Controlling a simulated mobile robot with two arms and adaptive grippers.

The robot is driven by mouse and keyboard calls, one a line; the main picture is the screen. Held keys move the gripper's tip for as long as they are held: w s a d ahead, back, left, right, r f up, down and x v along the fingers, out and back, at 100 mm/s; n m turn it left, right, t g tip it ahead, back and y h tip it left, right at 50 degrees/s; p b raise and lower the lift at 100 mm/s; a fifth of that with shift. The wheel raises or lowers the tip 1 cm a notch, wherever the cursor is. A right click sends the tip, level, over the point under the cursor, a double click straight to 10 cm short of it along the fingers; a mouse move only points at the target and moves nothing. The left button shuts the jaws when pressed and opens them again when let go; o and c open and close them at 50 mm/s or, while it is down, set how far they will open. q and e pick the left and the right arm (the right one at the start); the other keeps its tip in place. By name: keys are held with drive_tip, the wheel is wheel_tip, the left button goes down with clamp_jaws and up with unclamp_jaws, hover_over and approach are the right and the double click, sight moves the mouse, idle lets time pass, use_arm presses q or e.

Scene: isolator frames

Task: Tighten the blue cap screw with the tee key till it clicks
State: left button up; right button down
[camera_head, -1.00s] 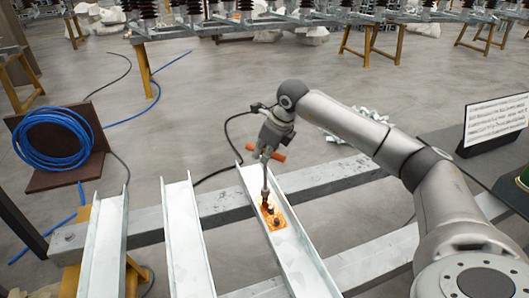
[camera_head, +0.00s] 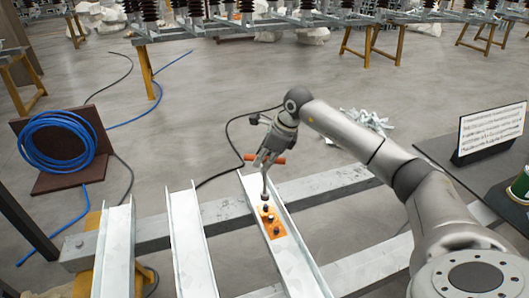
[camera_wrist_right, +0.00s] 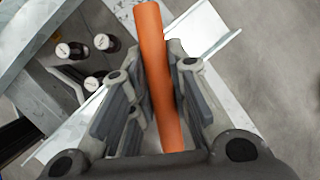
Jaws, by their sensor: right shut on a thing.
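The tee key has an orange cross handle (camera_head: 278,160) and a thin grey shaft (camera_head: 264,184) pointing down. My right gripper (camera_head: 266,155) is shut on the handle, which also runs between its fingers in the right wrist view (camera_wrist_right: 160,75). The shaft's lower end meets a dark screw head at the far end of an orange plate (camera_head: 275,231); I cannot tell whether it is seated. The plate lies in the right white channel and bears several dark screw heads. No blue cap can be made out. My left gripper is not in view.
White channels (camera_head: 187,245) lie across grey beams (camera_head: 140,225). A blue hose coil (camera_head: 58,142) leans on a brown board at the left. A sign (camera_head: 491,130) stands at the right. A black cable runs over the floor behind the channels.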

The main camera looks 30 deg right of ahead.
drive_tip(key=shift+r+p, duration=0.8)
drive_tip(key=shift+p, duration=0.3)
drive_tip(key=shift+s+d+p, duration=0.1)
drive_tip(key=shift+p, duration=0.45)
wheel_tip(320, 180, down, 4)
drive_tip(key=shift+r+b, duration=0.1)
drive_tip(key=shift+b, duration=0.9)
use_arm(q)
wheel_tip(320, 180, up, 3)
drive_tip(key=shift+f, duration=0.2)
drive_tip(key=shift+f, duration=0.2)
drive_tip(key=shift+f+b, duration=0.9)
drive_tip(key=shift+b, duration=0.25)
use_arm(e)
drive_tip(key=shift+f, duration=1.15)
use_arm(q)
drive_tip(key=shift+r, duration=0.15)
